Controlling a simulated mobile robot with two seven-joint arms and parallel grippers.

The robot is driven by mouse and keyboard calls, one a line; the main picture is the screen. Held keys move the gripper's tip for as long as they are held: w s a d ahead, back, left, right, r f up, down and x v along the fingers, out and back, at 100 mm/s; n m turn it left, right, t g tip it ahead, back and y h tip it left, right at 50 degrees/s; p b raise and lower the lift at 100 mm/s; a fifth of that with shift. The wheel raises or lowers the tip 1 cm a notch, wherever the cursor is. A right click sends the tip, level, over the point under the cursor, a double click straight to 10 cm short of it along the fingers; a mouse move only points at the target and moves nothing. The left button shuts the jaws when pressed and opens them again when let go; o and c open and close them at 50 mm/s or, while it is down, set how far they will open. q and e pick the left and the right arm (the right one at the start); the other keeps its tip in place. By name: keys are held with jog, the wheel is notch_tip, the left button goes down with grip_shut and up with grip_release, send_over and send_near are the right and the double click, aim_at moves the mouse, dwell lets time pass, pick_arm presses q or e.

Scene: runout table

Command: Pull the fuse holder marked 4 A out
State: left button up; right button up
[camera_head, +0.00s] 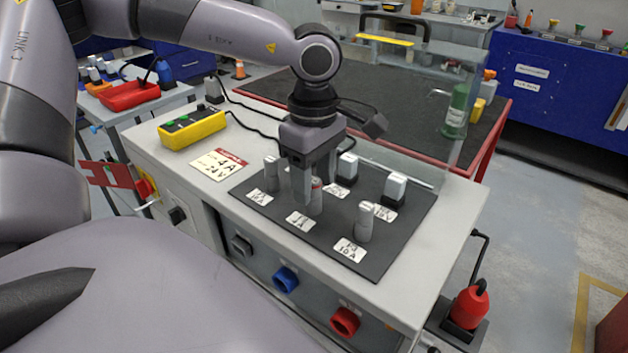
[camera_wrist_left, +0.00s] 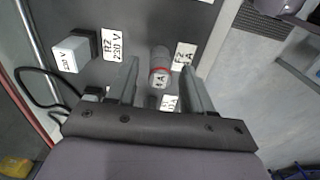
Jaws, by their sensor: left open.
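The fuse holder with a red band (camera_head: 316,196) is the middle one of three grey holders on the dark panel (camera_head: 262,210). In the left wrist view this holder (camera_wrist_left: 160,66) carries a tag ending in "A"; its digit is hard to read. It stands upright in the panel. My left gripper (camera_head: 314,190) points down over it, open, with one finger on each side; in the left wrist view the gripper (camera_wrist_left: 160,76) shows gaps beside the holder. Contact cannot be told. My right gripper is not in view.
Grey holders stand on either side, one at the left (camera_head: 271,174) and one at the right (camera_head: 364,222). White-topped blocks (camera_head: 347,168) (camera_head: 395,188) stand behind, before a clear upright screen (camera_head: 420,110). A yellow control box (camera_head: 192,129) and a card reading 4 A (camera_head: 218,165) lie left.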

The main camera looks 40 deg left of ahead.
aim_at(314, 180)
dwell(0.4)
pick_arm(q)
jog(key=shift+b, duration=0.3)
jog(key=shift+b, duration=0.3)
dwell(0.4)
grip_shut()
jog(key=shift+r, duration=0.2)
jog(key=shift+r+p, duration=2)
jog(key=shift+r, duration=0.8)
